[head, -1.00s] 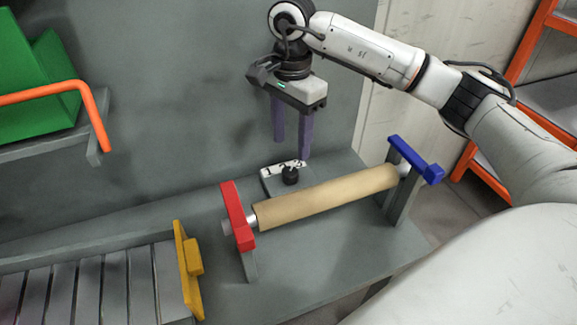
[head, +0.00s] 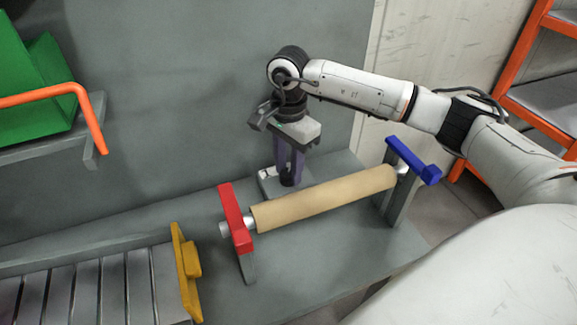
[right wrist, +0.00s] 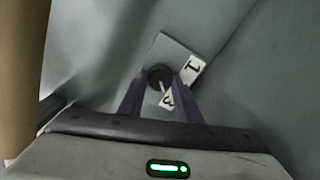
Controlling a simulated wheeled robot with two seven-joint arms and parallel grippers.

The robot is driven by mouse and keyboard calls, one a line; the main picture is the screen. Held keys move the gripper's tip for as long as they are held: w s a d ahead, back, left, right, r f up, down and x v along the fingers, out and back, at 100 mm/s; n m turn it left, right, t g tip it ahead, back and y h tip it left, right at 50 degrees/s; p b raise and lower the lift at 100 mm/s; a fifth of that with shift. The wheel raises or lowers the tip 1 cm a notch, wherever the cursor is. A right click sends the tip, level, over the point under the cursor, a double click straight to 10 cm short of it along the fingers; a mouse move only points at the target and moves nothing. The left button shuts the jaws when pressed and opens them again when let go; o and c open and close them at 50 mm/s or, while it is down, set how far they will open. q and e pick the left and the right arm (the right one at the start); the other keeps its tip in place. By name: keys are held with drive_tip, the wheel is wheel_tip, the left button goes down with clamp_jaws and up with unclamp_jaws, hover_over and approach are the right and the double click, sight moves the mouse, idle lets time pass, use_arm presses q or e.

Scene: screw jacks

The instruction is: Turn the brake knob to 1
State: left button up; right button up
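The brake knob (right wrist: 160,75) is a small dark round knob on a grey block (right wrist: 173,49) behind the tan roller. Its white mark points toward the 3 on the white number plate (right wrist: 193,69). The 1 is readable farther right; the part between is hidden by a finger. My right gripper (right wrist: 161,82) is down over the knob, with its purple fingers on both sides and seemingly touching it. My left gripper is not in view.
The tan roller (head: 325,198) lies just in front, between a red-topped post (head: 236,217) and a blue-topped post (head: 412,160). A slatted conveyor with a yellow end (head: 187,270) is at lower left. A grey wall (head: 220,80) stands close behind.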

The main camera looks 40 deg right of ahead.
drive_tip(key=shift+c, duration=1.4)
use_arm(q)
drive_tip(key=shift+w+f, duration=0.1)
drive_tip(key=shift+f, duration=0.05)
use_arm(e)
drive_tip(key=shift+n+b, duration=0.6)
drive_tip(key=shift+n, duration=0.6)
drive_tip(key=n+b, duration=0.1)
drive_tip(key=n, duration=0.2)
drive_tip(key=shift+n, duration=0.3)
drive_tip(key=shift+n+b, duration=0.4)
drive_tip(key=shift+n, duration=0.4)
drive_tip(key=n+b, duration=0.1)
drive_tip(key=n, duration=0.4)
drive_tip(key=shift+w, duration=0.1)
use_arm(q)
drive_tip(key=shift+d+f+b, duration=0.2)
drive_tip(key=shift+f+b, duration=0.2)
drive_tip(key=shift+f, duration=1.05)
use_arm(e)
drive_tip(key=shift+a+n, duration=0.1)
drive_tip(key=shift+n, duration=1.7)
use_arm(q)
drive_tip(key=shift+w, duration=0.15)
use_arm(e)
drive_tip(key=shift+n, duration=0.3)
